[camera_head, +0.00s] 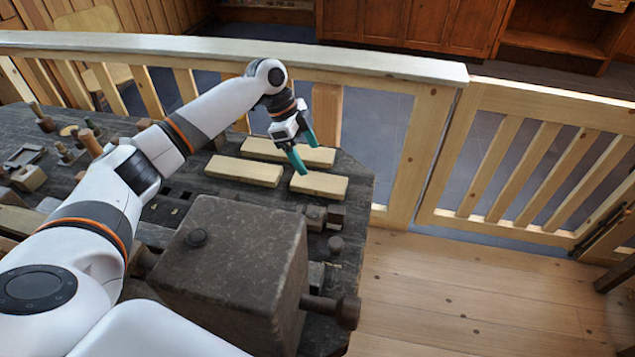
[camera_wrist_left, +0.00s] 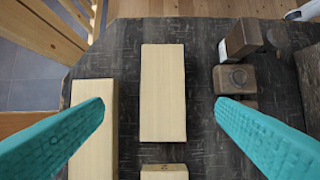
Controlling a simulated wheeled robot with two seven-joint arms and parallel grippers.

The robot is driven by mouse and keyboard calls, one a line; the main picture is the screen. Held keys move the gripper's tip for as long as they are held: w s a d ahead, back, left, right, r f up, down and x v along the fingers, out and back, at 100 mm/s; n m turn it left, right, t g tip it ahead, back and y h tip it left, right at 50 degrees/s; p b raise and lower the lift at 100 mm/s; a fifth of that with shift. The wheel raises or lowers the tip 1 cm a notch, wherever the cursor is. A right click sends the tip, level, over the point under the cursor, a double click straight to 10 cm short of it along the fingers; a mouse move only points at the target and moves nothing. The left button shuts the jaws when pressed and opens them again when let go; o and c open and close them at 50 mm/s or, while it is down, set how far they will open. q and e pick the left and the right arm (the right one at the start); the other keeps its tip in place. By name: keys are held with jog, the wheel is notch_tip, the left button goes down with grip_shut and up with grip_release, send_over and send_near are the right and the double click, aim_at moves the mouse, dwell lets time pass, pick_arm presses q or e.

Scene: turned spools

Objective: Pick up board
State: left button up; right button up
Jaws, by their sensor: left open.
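Three pale wooden boards lie flat on a dark, worn workbench (camera_head: 352,200). One is at the back (camera_head: 270,146), one at the left (camera_head: 243,171) and one at the right front (camera_head: 320,185). My left gripper (camera_head: 310,160) is open and empty above the boards, its teal fingers pointing down near the right-front board. In the left wrist view, one board (camera_wrist_left: 163,80) lies between and below the open fingers (camera_wrist_left: 160,107). A second board (camera_wrist_left: 97,155) is partly behind the left finger. The end of a third (camera_wrist_left: 164,173) shows at the bottom edge. My right gripper is not in view.
A large dark block (camera_head: 235,260) with a round peg stands at the bench front. Small wooden blocks (camera_wrist_left: 237,78) sit right of the central board in the wrist view. A pale railing (camera_head: 395,65) runs behind the bench. Tools and small wooden pieces clutter the bench's left.

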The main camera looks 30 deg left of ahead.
aim_at(319, 181)
pick_arm(q)
jog(key=shift+x, duration=1.15)
jog(key=shift+d+f, duration=0.2)
jog(key=shift+f, duration=0.35)
jog(key=shift+p+x, duration=0.65)
jog(key=shift+x, duration=1.6)
jog(key=shift+s, duration=0.15)
jog(key=c, duration=1.1)
